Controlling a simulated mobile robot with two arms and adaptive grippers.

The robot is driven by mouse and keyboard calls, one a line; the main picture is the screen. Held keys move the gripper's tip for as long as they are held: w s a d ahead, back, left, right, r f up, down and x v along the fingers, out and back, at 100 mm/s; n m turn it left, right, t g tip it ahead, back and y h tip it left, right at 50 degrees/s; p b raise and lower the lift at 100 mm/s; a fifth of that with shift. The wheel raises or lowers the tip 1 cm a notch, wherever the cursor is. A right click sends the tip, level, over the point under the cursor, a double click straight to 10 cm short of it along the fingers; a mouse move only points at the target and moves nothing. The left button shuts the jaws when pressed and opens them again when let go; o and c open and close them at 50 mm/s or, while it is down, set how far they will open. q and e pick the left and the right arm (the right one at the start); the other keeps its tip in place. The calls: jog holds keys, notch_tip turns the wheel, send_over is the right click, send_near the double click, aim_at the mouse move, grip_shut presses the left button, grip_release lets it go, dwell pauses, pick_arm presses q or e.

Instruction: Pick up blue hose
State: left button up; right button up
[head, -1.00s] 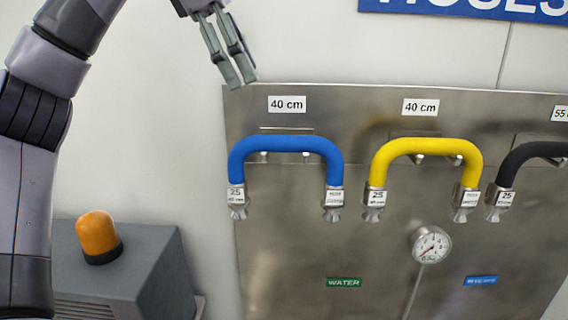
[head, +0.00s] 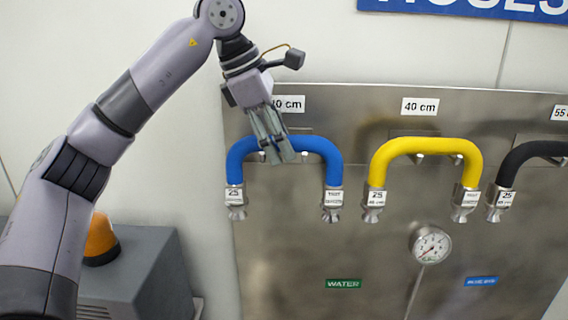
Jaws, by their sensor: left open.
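The blue hose (head: 326,154) hangs as an arch on the steel panel, under a "40 cm" label. Its metal end fittings point down, with small "25" and other tags on them. My left gripper (head: 281,158) is in front of the top middle of the blue hose, fingers pointing down and covering part of it. The fingers are open. I cannot tell whether they touch the hose or stand in front of it. My right gripper is not in view.
A yellow hose (head: 426,146) and a black hose (head: 523,157) hang to the right on the steel panel (head: 300,235). A gauge (head: 430,245) sits below the yellow hose. A grey box with an orange lamp (head: 101,242) stands at the lower left.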

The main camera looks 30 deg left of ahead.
pick_arm(q)
jog(key=shift+w+d+f, duration=0.1)
jog(key=shift+w+f, duration=0.1)
jog(key=shift+f, duration=0.2)
jog(key=shift+s, duration=0.1)
jog(key=shift+c, duration=0.7)
grip_shut()
jog(key=shift+r, duration=0.1)
